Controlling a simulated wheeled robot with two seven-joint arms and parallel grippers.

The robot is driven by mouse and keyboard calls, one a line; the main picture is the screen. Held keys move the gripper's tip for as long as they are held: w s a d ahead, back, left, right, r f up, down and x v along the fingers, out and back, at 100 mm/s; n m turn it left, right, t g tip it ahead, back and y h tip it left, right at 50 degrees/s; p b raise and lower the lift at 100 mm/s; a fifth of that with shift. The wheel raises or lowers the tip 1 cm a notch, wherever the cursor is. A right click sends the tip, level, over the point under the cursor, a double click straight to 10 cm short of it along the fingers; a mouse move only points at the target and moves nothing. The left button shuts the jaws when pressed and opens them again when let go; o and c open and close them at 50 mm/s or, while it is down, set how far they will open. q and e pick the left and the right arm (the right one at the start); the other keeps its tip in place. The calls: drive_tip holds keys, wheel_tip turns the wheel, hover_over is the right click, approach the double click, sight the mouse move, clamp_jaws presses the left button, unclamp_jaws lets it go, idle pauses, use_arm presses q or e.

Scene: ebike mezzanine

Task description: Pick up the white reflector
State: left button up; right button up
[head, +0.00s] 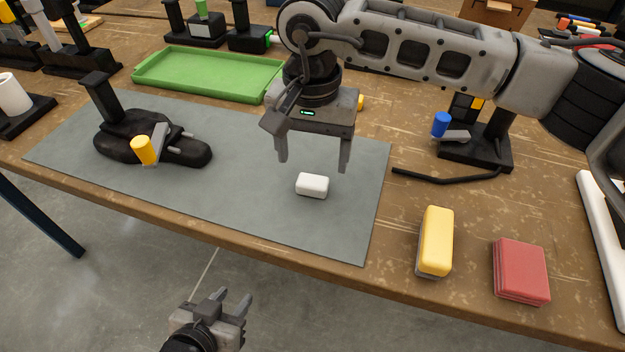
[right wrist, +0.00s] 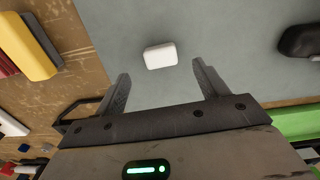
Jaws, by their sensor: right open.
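The white reflector (head: 312,185) is a small rounded white block lying on the grey mat (head: 240,180), near the mat's right side. It also shows in the right wrist view (right wrist: 160,56), ahead of the fingers. My right gripper (head: 313,168) is open and empty, pointing down just above and behind the reflector, with a finger to each side. Its two fingers show apart in the right wrist view (right wrist: 162,80). My left gripper (head: 233,301) is open and empty, low in front of the table's front edge.
A yellow block (head: 436,241) and a red block (head: 521,270) lie right of the mat. A black stand with a blue knob (head: 441,124) is behind them. A black fixture with a yellow knob (head: 145,150) stands on the mat's left. A green tray (head: 208,73) lies behind the mat.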

sight(312, 180)
drive_tip(key=shift+w+f+p, duration=0.1)
drive_tip(key=shift+f+p, duration=0.75)
drive_tip(key=shift+f, duration=1.95)
drive_tip(key=c, duration=1.1)
